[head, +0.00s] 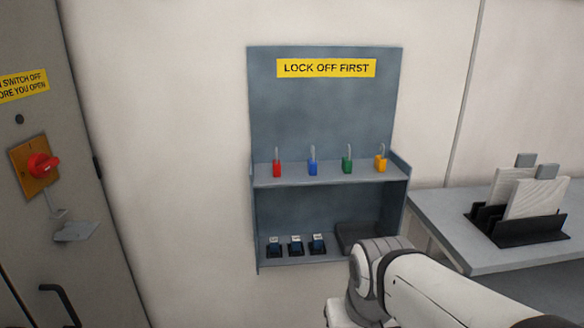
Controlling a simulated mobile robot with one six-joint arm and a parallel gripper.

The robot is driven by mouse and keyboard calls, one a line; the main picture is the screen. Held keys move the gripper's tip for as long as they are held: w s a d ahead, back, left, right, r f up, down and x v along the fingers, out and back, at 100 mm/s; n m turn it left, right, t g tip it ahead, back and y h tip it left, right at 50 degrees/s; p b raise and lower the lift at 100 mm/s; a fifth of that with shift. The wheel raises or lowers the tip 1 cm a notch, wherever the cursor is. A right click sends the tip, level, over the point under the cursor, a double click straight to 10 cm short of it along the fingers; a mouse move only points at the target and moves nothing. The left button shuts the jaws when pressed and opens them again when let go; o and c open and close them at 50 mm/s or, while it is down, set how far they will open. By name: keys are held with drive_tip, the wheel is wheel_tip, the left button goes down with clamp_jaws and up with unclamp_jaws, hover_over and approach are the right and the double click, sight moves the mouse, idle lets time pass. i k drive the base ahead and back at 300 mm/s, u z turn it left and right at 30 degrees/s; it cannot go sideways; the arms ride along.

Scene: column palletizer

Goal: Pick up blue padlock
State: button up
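The blue padlock (313,168) stands upright on the upper shelf of a grey wall station (326,112), in the head view. Its metal shackle points up. A red padlock (277,169) stands to its left, and a green padlock (347,165) and a yellow padlock (380,164) stand to its right, with gaps between them. My white arm reaches in from the lower right, below and in front of the station. My gripper is not visible in this view.
Several small dark items (296,246) and a dark flat object (357,235) sit on the lower shelf. A grey cabinet with a red rotary switch (42,166) stands left. A grey table (453,229) with a document rack (520,228) is at right.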

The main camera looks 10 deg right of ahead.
sight(312, 167)
drive_tip(key=i, duration=1)
